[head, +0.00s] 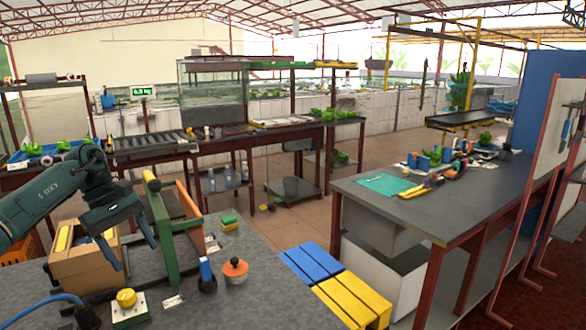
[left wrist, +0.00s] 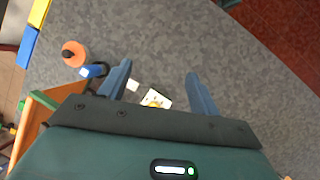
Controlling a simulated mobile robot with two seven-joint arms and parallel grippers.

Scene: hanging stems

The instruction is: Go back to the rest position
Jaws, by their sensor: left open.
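My left gripper (head: 128,249) hangs over the near grey table (head: 255,300) at the left, its fingers pointing down beside a cardboard box and a green-and-orange frame. In the left wrist view its two fingers (left wrist: 155,68) stand wide apart with nothing between them. Below and behind the fingers lies a white card with a yellow part (left wrist: 155,99). My right gripper shows in neither view.
Near the gripper stand the cardboard box (head: 80,262), the green post (head: 158,225), an orange-topped object (head: 235,269), a blue-handled tool (head: 206,272) and a yellow button box (head: 127,300). Blue and yellow slats (head: 335,285) adjoin the table. Another bench (head: 390,208) stands right.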

